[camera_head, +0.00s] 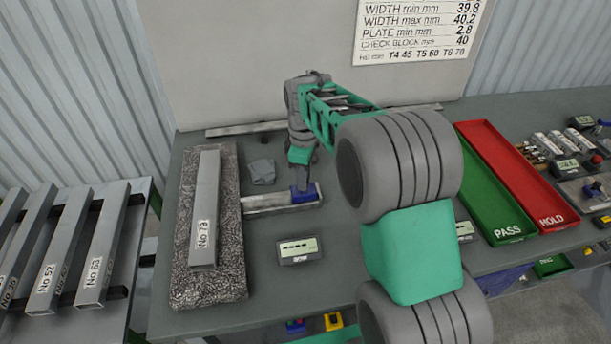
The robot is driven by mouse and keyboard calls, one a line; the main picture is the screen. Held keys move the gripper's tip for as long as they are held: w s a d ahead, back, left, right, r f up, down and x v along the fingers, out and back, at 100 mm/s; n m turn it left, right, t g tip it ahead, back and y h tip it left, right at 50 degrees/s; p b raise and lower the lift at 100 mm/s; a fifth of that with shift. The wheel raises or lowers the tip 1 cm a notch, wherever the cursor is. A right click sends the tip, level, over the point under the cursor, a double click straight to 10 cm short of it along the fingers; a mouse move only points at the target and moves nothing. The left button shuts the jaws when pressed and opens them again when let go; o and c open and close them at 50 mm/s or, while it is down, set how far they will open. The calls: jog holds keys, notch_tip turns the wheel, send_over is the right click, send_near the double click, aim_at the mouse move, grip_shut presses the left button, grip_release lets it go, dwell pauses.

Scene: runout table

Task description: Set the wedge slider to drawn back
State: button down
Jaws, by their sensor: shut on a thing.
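A small blue block (307,195), which looks like the wedge slider, sits near the right end of a short pale metal rail (268,203) on the grey table. The left end of the rail reaches the speckled mat holding a grey bar. My gripper (301,186) comes down from above and is shut on the blue block. My arm hides part of the block, and the fingertips are small and hard to make out.
The grey bar marked No 79 (206,215) lies on the mat (233,265). A small display box (299,251) stands in front of the rail. A grey cloth-like piece (262,171) lies behind it. Green PASS (490,190) and red HOLD (520,178) trays are at right. My arm covers the middle.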

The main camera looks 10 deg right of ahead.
jog(key=c, duration=1.1)
grip_release()
jog(key=shift+d, duration=0.2)
jog(key=shift+c, duration=0.2)
jog(key=shift+r, duration=0.1)
notch_tip(320, 180, up, 7)
jog(key=shift+r+b, duration=0.2)
jog(key=shift+b, duration=0.5)
jog(key=shift+r, duration=0.15)
jog(key=s+f+m+t, duration=0.1)
jog(key=s+m+t, duration=0.3)
jog(key=s+m, duration=0.8)
jog(key=s, duration=0.7)
jog(key=shift+s+d+f, duration=0.25)
jog(key=shift+s+f, duration=0.05)
jog(key=shift+f, duration=0.1)
